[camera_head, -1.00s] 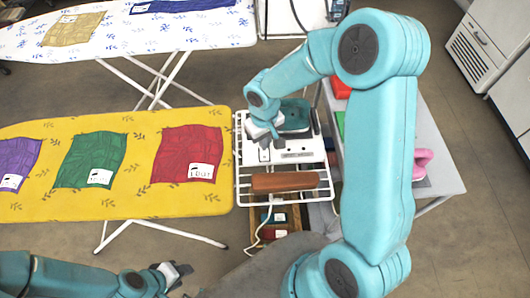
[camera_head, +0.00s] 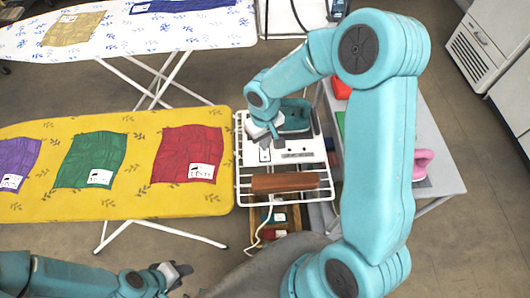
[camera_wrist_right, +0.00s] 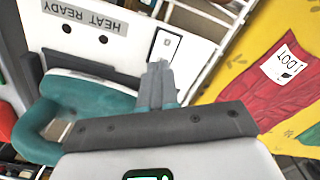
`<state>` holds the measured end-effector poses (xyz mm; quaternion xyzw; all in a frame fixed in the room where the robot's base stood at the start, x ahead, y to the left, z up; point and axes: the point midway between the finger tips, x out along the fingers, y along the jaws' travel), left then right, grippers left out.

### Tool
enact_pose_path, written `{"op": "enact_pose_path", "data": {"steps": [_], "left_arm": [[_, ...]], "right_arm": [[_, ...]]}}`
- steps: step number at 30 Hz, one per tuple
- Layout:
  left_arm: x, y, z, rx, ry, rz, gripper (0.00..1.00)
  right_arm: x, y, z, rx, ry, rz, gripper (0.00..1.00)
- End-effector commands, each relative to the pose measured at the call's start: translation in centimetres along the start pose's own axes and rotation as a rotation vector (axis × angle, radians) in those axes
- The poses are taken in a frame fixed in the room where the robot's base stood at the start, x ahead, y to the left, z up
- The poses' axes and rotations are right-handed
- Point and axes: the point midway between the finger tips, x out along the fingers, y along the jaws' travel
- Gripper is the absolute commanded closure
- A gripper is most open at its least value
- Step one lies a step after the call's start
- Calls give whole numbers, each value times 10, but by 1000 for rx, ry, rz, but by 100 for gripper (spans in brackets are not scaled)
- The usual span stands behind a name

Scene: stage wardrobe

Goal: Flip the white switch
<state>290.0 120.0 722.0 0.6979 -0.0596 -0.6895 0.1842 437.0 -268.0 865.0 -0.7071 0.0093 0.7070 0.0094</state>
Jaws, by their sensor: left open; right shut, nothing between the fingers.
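The white switch (camera_wrist_right: 166,46) is a small white rocker in a black rectangular frame on a white panel (camera_wrist_right: 125,45) in the right wrist view. In the head view the switch (camera_head: 265,155) shows small, just below my right gripper (camera_head: 277,141). The right gripper is shut and empty, its fingertips (camera_wrist_right: 158,66) close to the switch's lower edge in the wrist view. I cannot tell whether they touch it. My left gripper (camera_head: 178,270) is open and empty at the bottom left, away from the panel.
A teal iron (camera_head: 296,117) stands on the white panel beside the right gripper. A wire rack (camera_head: 240,185) with a brown sleeve board (camera_head: 285,183) surrounds the panel's front. A yellow ironing board (camera_head: 130,205) with several cloths lies left; a grey table (camera_head: 440,170) stands right.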

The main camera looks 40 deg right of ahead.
Motion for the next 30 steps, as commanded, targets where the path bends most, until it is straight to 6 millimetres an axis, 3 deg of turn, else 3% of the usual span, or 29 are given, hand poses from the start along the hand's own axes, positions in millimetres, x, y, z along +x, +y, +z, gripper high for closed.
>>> {"op": "enact_pose_path", "data": {"steps": [30], "left_arm": [[11, -4, 0, 0, 0, 0, 57]], "right_arm": [[12, 0, 0, 0, 0, 0, 100]]}}
